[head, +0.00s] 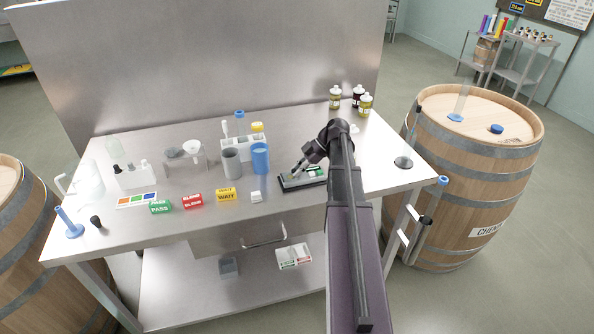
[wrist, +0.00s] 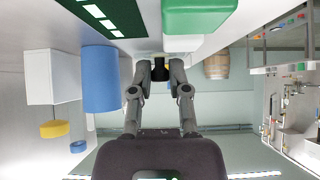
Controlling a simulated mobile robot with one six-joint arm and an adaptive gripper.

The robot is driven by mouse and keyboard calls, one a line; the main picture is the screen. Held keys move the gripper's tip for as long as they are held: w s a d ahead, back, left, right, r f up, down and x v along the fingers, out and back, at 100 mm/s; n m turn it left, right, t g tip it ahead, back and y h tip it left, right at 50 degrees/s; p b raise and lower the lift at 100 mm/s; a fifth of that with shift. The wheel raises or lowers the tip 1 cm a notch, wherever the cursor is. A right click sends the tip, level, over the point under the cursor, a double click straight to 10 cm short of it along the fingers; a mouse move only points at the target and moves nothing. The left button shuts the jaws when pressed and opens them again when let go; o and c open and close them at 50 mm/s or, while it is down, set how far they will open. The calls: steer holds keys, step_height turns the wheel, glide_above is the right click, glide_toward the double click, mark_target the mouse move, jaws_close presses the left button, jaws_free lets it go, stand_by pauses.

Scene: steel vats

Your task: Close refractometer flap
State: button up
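The refractometer (head: 290,185) is a low dark device lying on the steel bench, with a green and a pale part on top. My gripper (head: 297,174) is right at it, over its left half, and hides part of it. In the wrist view my gripper (wrist: 161,66) has its two fingers apart, with a small dark piece visible between or just beyond the tips. I cannot tell whether they touch it. A dark green panel with white marks (wrist: 108,18) and a green block (wrist: 196,18) are close beside the fingers. The flap's position is not clear.
A blue cup (head: 260,158) and grey cup (head: 231,163) stand left of the refractometer, by a white rack (head: 242,142). Bottles (head: 365,105) stand behind. The bench's right end is mostly clear.

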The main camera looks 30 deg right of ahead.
steer(key=o, duration=0.4)
steer(key=shift+a+r+p, duration=0.1)
steer(key=shift+r+p, duration=0.1)
steer(key=shift+p, duration=0.2)
